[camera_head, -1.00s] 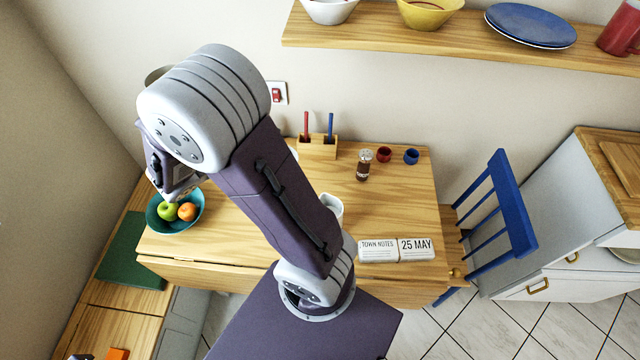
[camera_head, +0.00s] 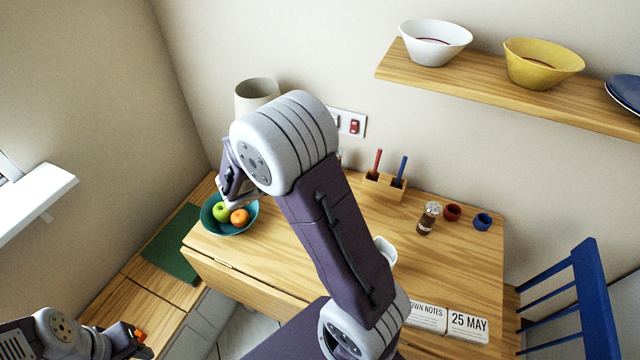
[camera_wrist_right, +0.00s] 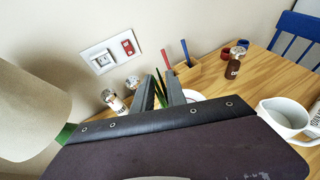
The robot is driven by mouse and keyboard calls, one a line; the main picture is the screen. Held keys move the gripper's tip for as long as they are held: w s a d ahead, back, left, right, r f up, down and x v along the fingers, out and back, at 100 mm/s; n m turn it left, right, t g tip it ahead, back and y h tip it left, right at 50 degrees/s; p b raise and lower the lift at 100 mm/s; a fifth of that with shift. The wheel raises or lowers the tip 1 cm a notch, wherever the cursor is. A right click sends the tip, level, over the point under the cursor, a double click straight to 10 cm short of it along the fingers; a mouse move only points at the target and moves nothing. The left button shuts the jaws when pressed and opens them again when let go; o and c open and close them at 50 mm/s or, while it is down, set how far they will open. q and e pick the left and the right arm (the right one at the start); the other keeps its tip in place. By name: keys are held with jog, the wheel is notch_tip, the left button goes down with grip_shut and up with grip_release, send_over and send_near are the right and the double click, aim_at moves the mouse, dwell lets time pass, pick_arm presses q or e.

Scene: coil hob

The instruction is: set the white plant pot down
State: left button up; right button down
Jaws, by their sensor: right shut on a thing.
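In the right wrist view, my right gripper (camera_wrist_right: 164,94) is shut on the white plant pot (camera_wrist_right: 194,96). Only a bit of the pot's white rim shows past the fingers, with narrow green leaves (camera_wrist_right: 160,88) between them. My wrist housing covers the lower part, so I cannot tell whether the pot touches the table (camera_head: 455,255). In the head view my right arm hides the pot and that gripper's fingers. My left gripper (camera_head: 135,342) is at the lower left in the head view, over the wooden counter beside an orange object (camera_head: 140,335); its finger opening is unclear.
A teal bowl of fruit (camera_head: 245,228), a wooden pen holder (camera_head: 383,186), a brown-bodied shaker (camera_head: 428,218), red and blue cups, a white jug (camera_wrist_right: 284,117) and a date block (camera_head: 467,325) are on the table. A lampshade (camera_wrist_right: 30,108) is close at left. The table's right part has bare wood.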

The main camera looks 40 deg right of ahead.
jog(key=w+f, duration=0.6)
jog(key=f, duration=0.2)
jog(key=shift+w+d+b, duration=0.3)
jog(key=shift+w+b, duration=0.05)
jog(key=shift+b, duration=0.05)
jog(key=c, duration=1.3)
grip_release()
jog(key=shift+f, duration=0.15)
jog(key=shift+c, duration=0.2)
